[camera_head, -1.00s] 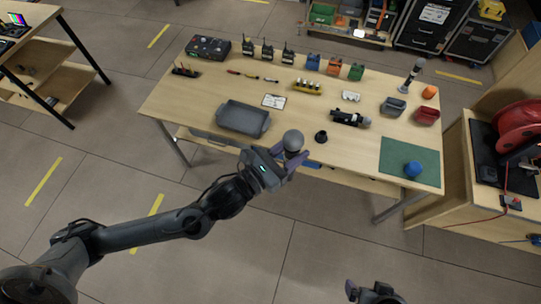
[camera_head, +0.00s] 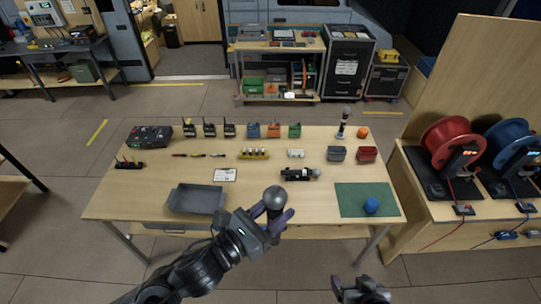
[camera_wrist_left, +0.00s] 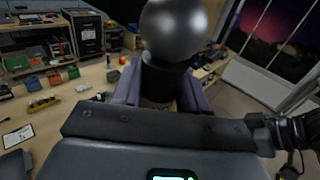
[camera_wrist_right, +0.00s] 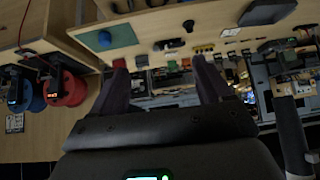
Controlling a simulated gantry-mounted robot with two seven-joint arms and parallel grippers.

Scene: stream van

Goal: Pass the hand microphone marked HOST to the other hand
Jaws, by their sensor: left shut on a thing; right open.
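My left gripper (camera_head: 270,216) is shut on a hand microphone (camera_head: 275,196) with a round grey head, held upright in front of the table's near edge. In the left wrist view its head (camera_wrist_left: 173,30) and dark collar stand between the fingers; the lower body is mostly hidden. No HOST marking is readable. My right gripper (camera_head: 360,288) is open and empty, lower right of the microphone and apart from it. Its two spread fingers show in the right wrist view (camera_wrist_right: 163,88).
The wooden table (camera_head: 265,205) holds a grey tray (camera_head: 197,199), a green mat (camera_head: 350,203) with a blue ball-shaped thing (camera_head: 371,205), a black lying device (camera_head: 298,174) and another upright microphone (camera_head: 344,120). Cable reels (camera_head: 447,140) stand at right. Floor before the table is free.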

